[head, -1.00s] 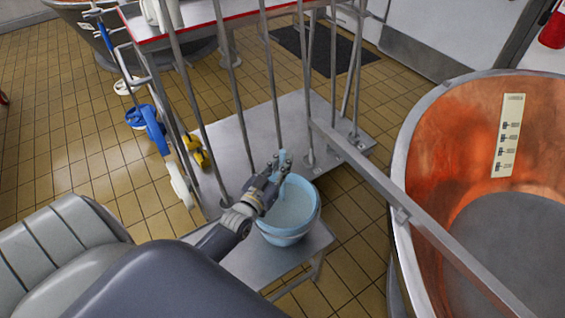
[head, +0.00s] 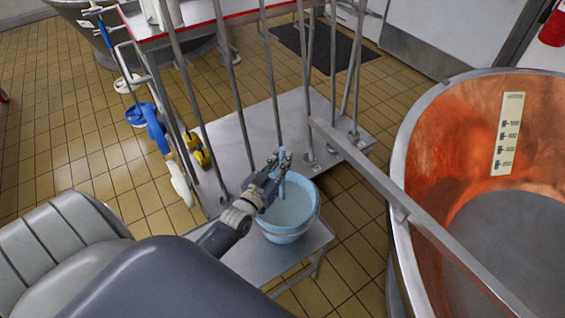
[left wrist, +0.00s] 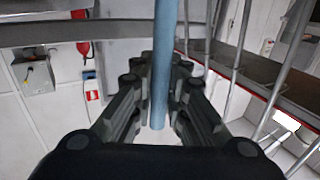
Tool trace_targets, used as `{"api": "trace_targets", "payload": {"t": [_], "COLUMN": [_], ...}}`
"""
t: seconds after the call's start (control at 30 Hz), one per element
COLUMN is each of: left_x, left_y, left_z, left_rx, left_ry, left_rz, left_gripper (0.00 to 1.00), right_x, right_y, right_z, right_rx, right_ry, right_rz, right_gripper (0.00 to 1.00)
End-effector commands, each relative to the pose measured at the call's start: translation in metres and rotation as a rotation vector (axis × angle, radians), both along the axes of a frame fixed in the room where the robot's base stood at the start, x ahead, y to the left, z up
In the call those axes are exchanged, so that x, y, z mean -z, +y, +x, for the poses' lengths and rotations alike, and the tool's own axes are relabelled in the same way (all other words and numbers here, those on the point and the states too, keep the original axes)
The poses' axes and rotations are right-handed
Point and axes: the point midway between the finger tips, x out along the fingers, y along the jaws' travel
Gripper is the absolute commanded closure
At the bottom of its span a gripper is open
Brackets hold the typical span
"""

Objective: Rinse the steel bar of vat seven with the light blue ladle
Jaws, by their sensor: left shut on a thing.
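My left gripper (head: 275,170) is shut on the handle of the light blue ladle (head: 282,176), above the light blue bucket (head: 312,208). In the left wrist view the ladle's handle (left wrist: 161,60) stands between the fingers of my left gripper (left wrist: 160,95). The ladle's bowl is not clearly seen; its lower part goes down into the bucket. The copper vat (head: 422,150) with a steel rim stands at the right. A steel bar (head: 365,170) runs from the platform's posts to across the vat. My right gripper is not in view.
The bucket stands on a small steel stand (head: 262,264). Steel posts rise from a grey platform (head: 235,130) behind it. Blue and white brushes (head: 155,130) and a yellow item (head: 196,150) hang at the left. Tiled floor (head: 90,150) is open at the left.

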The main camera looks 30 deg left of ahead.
Motion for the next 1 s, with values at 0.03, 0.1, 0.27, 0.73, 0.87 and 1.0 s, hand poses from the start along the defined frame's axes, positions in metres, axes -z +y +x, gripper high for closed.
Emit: {"api": "trace_targets", "payload": {"t": [0.03, 0.1, 0.27, 0.73, 0.87, 1.0], "left_x": [-0.01, -0.019, -0.045, -0.128, -0.15, -0.175], "left_y": [0.0, 0.0, 0.0, 0.0, 0.0, 0.0], "left_z": [0.0, 0.0, 0.0, 0.0, 0.0, 0.001], "left_rx": [0.0, 0.0, 0.0, 0.0, 0.0, -0.001], "left_ry": [-0.002, -0.002, -0.002, -0.004, -0.004, -0.003], "left_rz": [0.0, 0.0, -0.001, 0.001, 0.0, 0.0], "left_gripper": [1.0, 1.0, 1.0, 1.0, 1.0, 1.0], "right_x": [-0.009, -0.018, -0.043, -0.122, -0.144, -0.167], "right_y": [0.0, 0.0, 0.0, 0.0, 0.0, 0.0], "right_z": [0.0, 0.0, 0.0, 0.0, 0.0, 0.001], "right_rx": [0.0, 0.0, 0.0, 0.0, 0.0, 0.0], "right_ry": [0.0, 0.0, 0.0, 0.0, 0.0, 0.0], "right_rz": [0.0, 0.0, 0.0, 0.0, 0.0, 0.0], "right_gripper": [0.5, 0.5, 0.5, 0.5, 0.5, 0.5]}}
